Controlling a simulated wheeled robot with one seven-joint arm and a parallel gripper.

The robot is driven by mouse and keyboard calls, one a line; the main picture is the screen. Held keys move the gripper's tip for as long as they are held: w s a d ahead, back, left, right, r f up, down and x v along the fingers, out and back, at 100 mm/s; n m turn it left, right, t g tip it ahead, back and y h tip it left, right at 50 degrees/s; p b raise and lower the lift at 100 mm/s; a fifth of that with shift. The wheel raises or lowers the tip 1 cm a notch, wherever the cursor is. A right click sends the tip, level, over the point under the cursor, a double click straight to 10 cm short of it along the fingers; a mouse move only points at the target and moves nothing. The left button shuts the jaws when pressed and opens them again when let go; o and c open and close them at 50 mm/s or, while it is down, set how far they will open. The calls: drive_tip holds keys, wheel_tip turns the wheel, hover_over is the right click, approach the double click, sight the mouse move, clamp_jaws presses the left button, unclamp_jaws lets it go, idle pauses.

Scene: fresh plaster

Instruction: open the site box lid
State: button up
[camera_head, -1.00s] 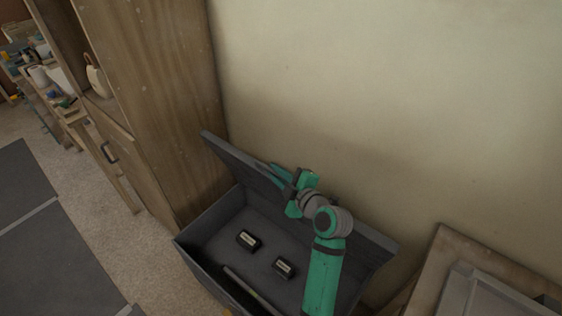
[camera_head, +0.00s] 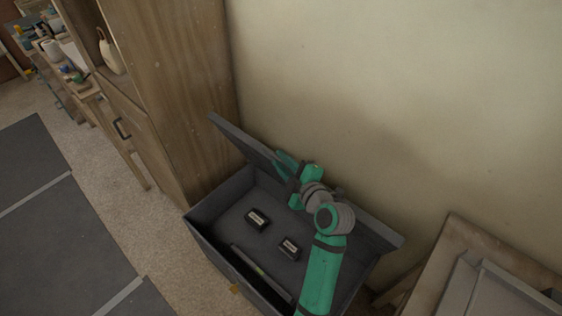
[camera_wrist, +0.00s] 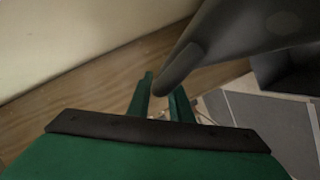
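The dark grey site box (camera_head: 215,240) stands on the floor against the wall, and its inside is visible. Its lid (camera_head: 240,140) is raised and leans toward the wall. My gripper (camera_head: 284,162) is at the lid's inner side, near its upper edge. In the wrist view the two green fingers (camera_wrist: 164,98) stand apart, with a gap between them. A dark rounded part, apparently the lid (camera_wrist: 215,45), reaches across close to the fingertips. I cannot tell whether they touch it.
Two small black labelled blocks (camera_head: 258,219) (camera_head: 289,248) and a long dark bar (camera_head: 258,275) lie in the box. A wooden cabinet (camera_head: 180,90) stands close on the left. Framed panels (camera_head: 480,275) lean at the right.

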drive_tip(key=v, duration=1)
drive_tip(key=shift+s+d, duration=0.2)
drive_tip(key=shift+s, duration=0.15)
drive_tip(key=s+a+f+m+t+h, duration=0.1)
drive_tip(key=s+f+m+h, duration=0.25)
drive_tip(key=f+m, duration=0.5)
drive_tip(key=s+f+m+h, duration=0.2)
drive_tip(key=s+f+m, duration=0.2)
drive_tip(key=s, duration=0.6)
drive_tip(key=s+f+m+h, duration=0.3)
drive_tip(key=s+f+m, duration=0.1)
drive_tip(key=s, duration=0.7)
drive_tip(key=shift+s+f, duration=0.3)
drive_tip(key=shift+f, duration=0.15)
drive_tip(key=shift+m+t, duration=0.5)
drive_tip(key=shift+m, duration=0.45)
drive_tip(key=v, duration=0.3)
drive_tip(key=a+r+v, duration=0.1)
drive_tip(key=v, duration=0.3)
drive_tip(key=r+v, duration=0.1)
drive_tip(key=v, duration=0.3)
drive_tip(key=shift+w+a, duration=0.25)
drive_tip(key=shift+w, duration=0.05)
drive_tip(key=shift+c, duration=0.4)
drive_tip(key=shift+s+r, duration=0.2)
drive_tip(key=shift+r, duration=0.05)
clamp_jaws()
